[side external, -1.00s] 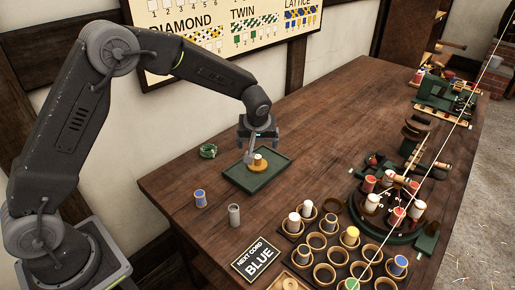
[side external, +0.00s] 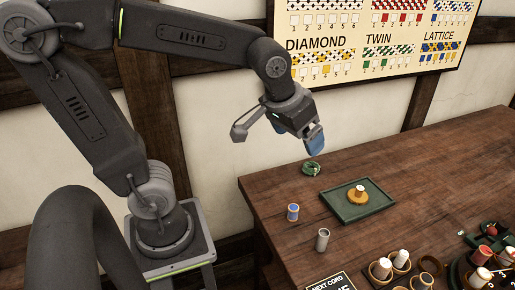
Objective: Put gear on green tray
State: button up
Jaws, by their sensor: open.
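A round golden-yellow disc, which looks like the gear (side external: 352,198), lies flat on the green tray (side external: 343,213). A small pale piece (side external: 360,190) stands up from its top; I cannot tell whether it is part of the disc. Teeth are too small to make out. The tray is a dark green rectangle with a low rim, near the left end of the table. My gripper (side external: 314,146), with blue fingertips, is open and empty. It is in the air above and to the left of the tray, apart from the disc.
A green coil (side external: 312,168) lies behind the tray. A blue-banded spool (side external: 293,212) and a grey cylinder (side external: 322,240) stand in front-left of it. Cupped spools (side external: 390,265), a sign (side external: 330,284) and a dark green mechanism (side external: 485,260) are nearer the front. The table right of the tray is clear.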

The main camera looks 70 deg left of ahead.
jog(key=s+d+m+h, duration=0.1)
jog(key=s+m, duration=0.1)
jog(key=s, duration=0.7)
jog(key=shift+f+m+t, duration=0.3)
jog(key=shift+f, duration=0.15)
